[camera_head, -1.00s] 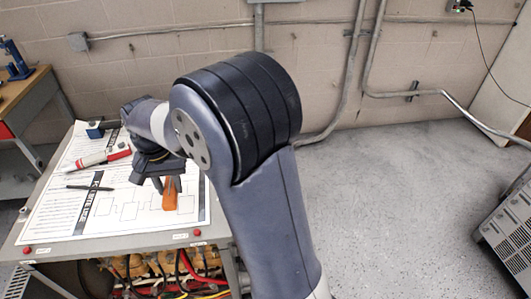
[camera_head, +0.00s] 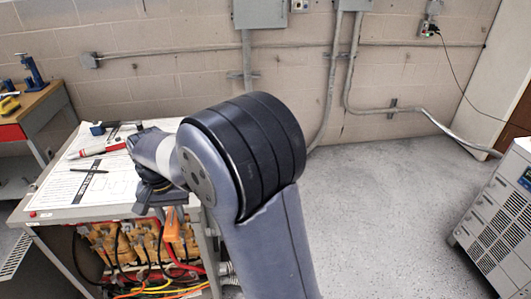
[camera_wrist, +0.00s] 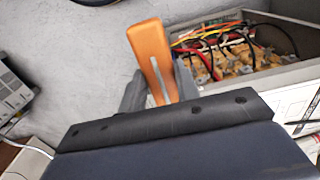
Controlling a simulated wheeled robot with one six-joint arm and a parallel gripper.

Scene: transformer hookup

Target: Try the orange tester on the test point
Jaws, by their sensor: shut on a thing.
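My gripper (camera_head: 165,208) is shut on the orange tester (camera_head: 173,226) and holds it in front of the worktable's right front side, close to the open wiring compartment. In the wrist view the orange tester (camera_wrist: 150,55) sticks out beyond the fingers of my gripper (camera_wrist: 160,92), with its lower part between them. The open compartment (camera_wrist: 235,50), with copper-coloured coils and coloured cables, lies just right of the tester. It also shows under the tabletop in the head view (camera_head: 125,245). I cannot make out the test point.
The worktable (camera_head: 60,212) carries a printed sheet (camera_head: 62,185), a red and white tool (camera_head: 95,150) and a dark pen (camera_head: 88,171). A grey cabinet (camera_head: 500,205) stands at the right. The floor between is clear.

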